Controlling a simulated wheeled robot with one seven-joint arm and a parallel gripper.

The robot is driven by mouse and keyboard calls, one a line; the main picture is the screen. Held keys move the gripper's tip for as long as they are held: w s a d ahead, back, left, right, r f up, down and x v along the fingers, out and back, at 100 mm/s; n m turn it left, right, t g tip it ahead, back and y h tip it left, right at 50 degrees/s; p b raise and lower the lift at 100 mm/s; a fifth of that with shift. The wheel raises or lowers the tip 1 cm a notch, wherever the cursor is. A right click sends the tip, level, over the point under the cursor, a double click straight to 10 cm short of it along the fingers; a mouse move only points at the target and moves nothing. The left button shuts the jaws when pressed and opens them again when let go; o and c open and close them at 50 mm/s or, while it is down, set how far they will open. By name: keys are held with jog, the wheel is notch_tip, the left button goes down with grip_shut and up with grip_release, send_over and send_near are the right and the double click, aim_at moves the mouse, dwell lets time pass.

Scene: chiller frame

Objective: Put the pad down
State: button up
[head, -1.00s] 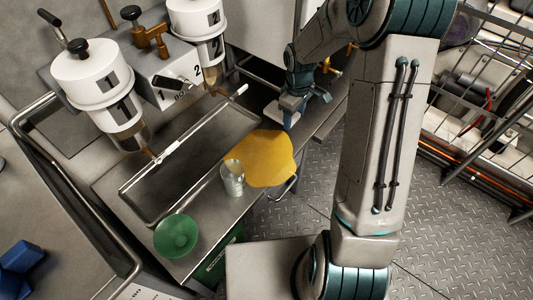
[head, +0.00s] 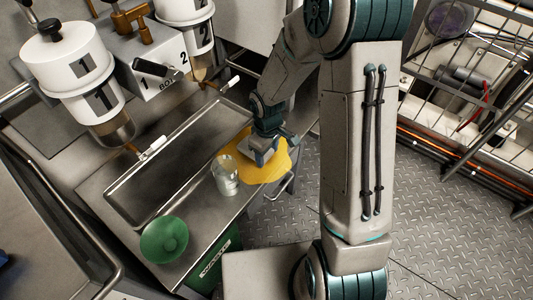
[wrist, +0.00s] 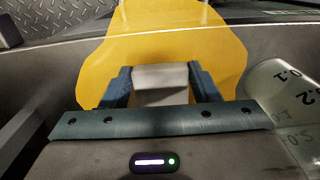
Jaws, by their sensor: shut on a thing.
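The pad is a pale grey block. In the wrist view the pad (wrist: 160,76) sits between the two fingers of my gripper (wrist: 160,88), which is shut on it. In the head view my gripper (head: 264,146) is over a flat yellow patch (head: 270,173) on the steel worktop, and the pad (head: 257,157) shows only in part below the fingers. The yellow patch also spreads beyond and around the pad in the wrist view (wrist: 115,60). I cannot tell whether the pad touches the yellow surface.
A clear measuring beaker (head: 226,178) stands close left of my gripper. A shallow steel tray (head: 130,190) lies behind. Two numbered dispensers (head: 75,70) stand at the back left. A wire rack (head: 480,110) is at right.

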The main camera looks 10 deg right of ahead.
jog(key=shift+r, duration=0.1)
jog(key=shift+f+b, duration=0.3)
jog(key=shift+f, duration=0.1)
jog(key=o, duration=1)
jog(key=shift+r, duration=0.1)
jog(key=shift+c, duration=0.2)
notch_tip(320, 180, up, 12)
jog(key=p, duration=0.6)
jog(key=s+d+r+m, duration=0.3)
jog(key=s+r+m, duration=0.1)
jog(key=s+r, duration=0.2)
jog(key=s+d+r+m+t, duration=0.1)
jog(key=s+d+r+m, duration=0.3)
jog(key=s, duration=0.5)
notch_tip(320, 180, up, 2)
jog(key=shift+r+m, duration=0.25)
jog(key=shift+m, duration=0.15)
